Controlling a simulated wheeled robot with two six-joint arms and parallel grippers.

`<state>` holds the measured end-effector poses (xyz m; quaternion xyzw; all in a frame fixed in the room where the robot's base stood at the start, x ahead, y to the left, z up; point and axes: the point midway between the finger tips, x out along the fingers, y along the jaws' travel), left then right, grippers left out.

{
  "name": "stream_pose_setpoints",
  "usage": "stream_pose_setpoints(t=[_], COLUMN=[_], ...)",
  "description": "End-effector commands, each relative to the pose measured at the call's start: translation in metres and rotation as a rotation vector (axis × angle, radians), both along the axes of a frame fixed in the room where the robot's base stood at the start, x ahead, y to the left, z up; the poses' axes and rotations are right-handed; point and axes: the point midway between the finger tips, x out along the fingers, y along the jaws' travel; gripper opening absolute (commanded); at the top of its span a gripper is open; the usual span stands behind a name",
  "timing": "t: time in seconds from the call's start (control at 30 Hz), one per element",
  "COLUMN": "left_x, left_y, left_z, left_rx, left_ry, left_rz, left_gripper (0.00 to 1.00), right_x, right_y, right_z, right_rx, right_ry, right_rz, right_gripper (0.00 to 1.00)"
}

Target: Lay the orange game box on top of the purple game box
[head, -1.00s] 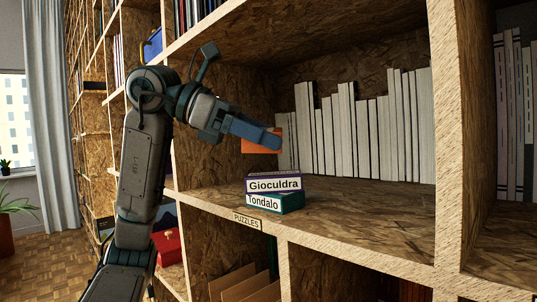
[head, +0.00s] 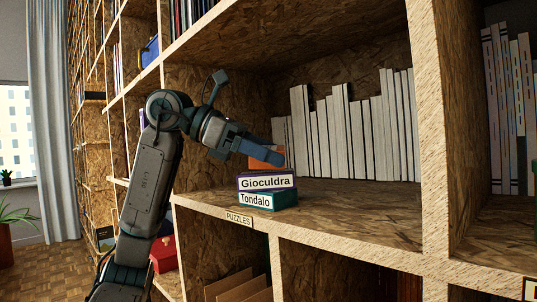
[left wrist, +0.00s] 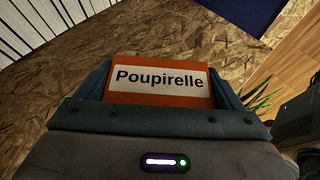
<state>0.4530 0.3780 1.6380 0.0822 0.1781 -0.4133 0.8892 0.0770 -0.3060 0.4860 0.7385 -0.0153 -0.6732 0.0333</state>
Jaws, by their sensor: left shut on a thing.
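The orange game box (head: 267,155) is held by my left gripper (head: 272,152). In the left wrist view the orange box (left wrist: 160,98) sits between the two fingers, its white "Poupirelle" label facing the camera. The purple game box (head: 265,174), labelled "Gioculdra", lies flat on a teal box (head: 287,199) labelled "Tondalo", near the shelf's front edge. The orange box is above the purple box and toward its back, with a small gap visible between them. A blue finger hides part of the orange box in the head view. My right gripper is not in view.
A row of white-spined books (head: 345,135) stands behind the stack. The shelf board (head: 350,210) is clear to the right of the stack. A wooden upright (head: 430,130) bounds the compartment on the right. A "PUZZLES" tag (head: 239,219) is on the shelf's front edge.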

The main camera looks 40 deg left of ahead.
Motion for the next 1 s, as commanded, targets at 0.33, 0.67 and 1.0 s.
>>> stream_pose_setpoints(t=[0.33,0.67,1.0], left_x=[0.000,0.000,-0.040], left_y=[0.000,0.000,0.047], left_z=[-0.007,0.001,0.025], left_rx=[0.000,0.000,-0.002], left_ry=[0.000,-0.001,-0.005], left_rz=[0.000,0.000,0.002], left_gripper=[1.00,1.00,1.00], right_x=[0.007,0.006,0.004], right_y=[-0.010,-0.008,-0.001], right_z=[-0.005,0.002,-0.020], right_rx=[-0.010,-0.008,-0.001], right_ry=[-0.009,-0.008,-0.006], right_rz=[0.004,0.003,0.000], right_gripper=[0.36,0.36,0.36])
